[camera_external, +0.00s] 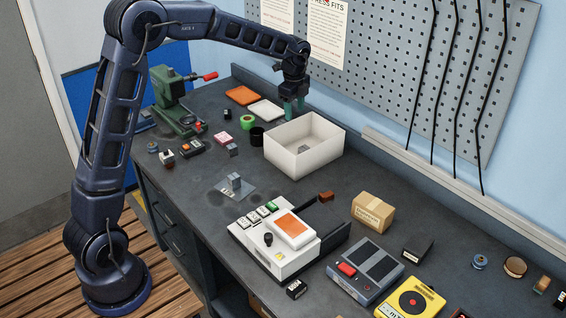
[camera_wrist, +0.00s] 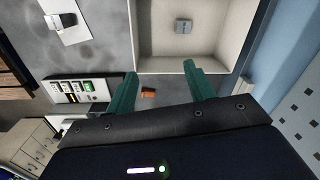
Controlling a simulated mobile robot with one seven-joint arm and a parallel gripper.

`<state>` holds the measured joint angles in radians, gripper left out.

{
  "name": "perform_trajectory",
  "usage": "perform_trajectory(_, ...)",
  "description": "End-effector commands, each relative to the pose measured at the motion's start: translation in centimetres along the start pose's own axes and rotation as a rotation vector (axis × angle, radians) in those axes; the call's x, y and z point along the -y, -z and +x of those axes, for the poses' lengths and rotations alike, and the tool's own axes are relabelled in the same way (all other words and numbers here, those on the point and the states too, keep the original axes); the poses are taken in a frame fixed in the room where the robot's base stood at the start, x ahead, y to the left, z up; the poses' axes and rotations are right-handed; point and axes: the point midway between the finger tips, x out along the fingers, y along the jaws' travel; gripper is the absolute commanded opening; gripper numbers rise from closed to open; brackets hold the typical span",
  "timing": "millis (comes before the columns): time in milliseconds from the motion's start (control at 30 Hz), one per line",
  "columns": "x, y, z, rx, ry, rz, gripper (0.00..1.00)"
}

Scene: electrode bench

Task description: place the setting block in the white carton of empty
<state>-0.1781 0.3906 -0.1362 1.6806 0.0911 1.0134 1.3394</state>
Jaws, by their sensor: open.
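The white carton (camera_external: 300,165) stands open-topped near the back of the bench. Its wall also shows at the top of the wrist view (camera_wrist: 222,64). A small grey block (camera_wrist: 183,26) lies on the carton's floor, apart from its walls; it shows in part in the external view (camera_external: 303,149). Other grey blocks are on the bench, so I cannot tell for sure which is the setting block. My gripper (camera_external: 293,107) is open, with green fingers, above the carton's far left rim. In the wrist view its fingertips (camera_wrist: 160,70) are apart with nothing held between them.
A grey block (camera_external: 235,182) stands on a thin metal plate left of the carton; another (camera_external: 232,150) sits farther back. A green vice (camera_external: 177,105) is at the back left. The white machine (camera_external: 272,250) and cardboard box (camera_external: 373,213) stand in front.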

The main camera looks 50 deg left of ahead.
Motion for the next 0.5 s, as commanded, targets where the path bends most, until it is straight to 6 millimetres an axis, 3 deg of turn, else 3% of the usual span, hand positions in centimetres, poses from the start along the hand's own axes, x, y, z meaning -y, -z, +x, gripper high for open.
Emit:
perform_trajectory(33, -1.4, 0.0, -1.6, 0.002, 0.014, -0.035, 0.53)
perform_trajectory(200, -5.9, -0.1, -5.6, 0.001, 0.05, -0.169, 0.53)
perform_trajectory(500, -14.6, -0.8, -11.2, -0.023, 0.11, -0.414, 0.53)
